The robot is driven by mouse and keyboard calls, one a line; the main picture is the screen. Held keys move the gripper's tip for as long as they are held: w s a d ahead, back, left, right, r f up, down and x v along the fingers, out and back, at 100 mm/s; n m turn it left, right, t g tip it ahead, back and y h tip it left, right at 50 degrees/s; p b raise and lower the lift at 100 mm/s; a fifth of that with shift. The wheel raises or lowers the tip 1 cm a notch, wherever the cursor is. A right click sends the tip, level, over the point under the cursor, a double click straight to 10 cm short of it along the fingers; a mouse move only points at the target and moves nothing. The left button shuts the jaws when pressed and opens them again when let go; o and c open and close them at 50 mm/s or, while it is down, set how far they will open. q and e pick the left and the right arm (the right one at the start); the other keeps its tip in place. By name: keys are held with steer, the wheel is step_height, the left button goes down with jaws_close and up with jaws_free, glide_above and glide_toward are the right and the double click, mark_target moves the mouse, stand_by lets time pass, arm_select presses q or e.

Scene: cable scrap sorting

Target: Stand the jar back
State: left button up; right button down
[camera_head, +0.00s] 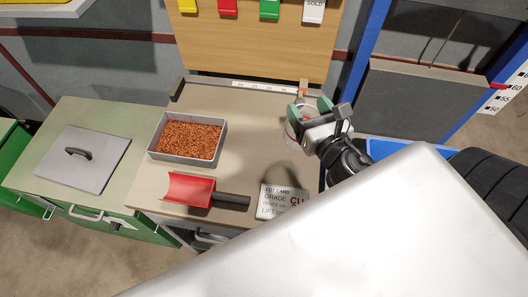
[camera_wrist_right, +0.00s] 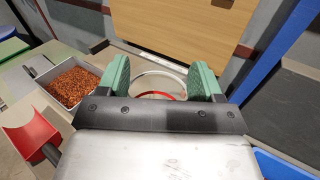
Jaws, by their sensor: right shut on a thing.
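The jar (camera_head: 291,133) is clear and shows near the back right of the workbench in the head view. My right gripper (camera_head: 308,109) is shut on it, with its green finger pads on either side. In the right wrist view the jar's round pale rim (camera_wrist_right: 160,73) and a red ring lie between the fingers (camera_wrist_right: 162,80). The gripper hides part of the jar. I cannot tell whether its base touches the bench. My left gripper is not in view.
A grey tray of copper granules (camera_head: 190,138), a red scoop (camera_head: 190,189) with a black handle and a lot card (camera_head: 278,201) lie on the workbench (camera_head: 245,155). A grey lid (camera_head: 85,160) is on the left cabinet. A blue bin (camera_head: 395,148) stands right of the bench.

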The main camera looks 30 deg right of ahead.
mark_target(318, 112)
steer(key=shift+s+d+f+b, duration=0.2)
steer(key=shift+d+f+b, duration=0.95)
steer(key=shift+d, duration=0.1)
steer(key=shift+w+d+n, duration=0.1)
steer(key=shift+d+n, duration=0.1)
steer(key=shift+n, duration=0.1)
steer(key=shift+w+f+b, duration=0.1)
steer(key=shift+w+b, duration=0.05)
steer(key=shift+b, duration=0.15)
steer(key=w+a+f, duration=0.2)
steer(key=a, duration=0.1)
steer(key=shift+w+a+f, duration=0.15)
steer(key=shift+w+f, duration=0.05)
steer(key=shift+w, duration=0.2)
arm_select(q)
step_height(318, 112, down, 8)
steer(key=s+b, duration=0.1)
steer(key=b, duration=0.1)
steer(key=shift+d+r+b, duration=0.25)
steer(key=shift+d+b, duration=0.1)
arm_select(e)
steer(key=w+a+f, duration=0.4)
steer(key=a+f, duration=0.1)
steer(key=f, duration=0.3)
steer(key=shift+w+a+f, duration=0.15)
steer(key=shift+w+a, duration=0.05)
steer(key=shift+w, duration=0.1)
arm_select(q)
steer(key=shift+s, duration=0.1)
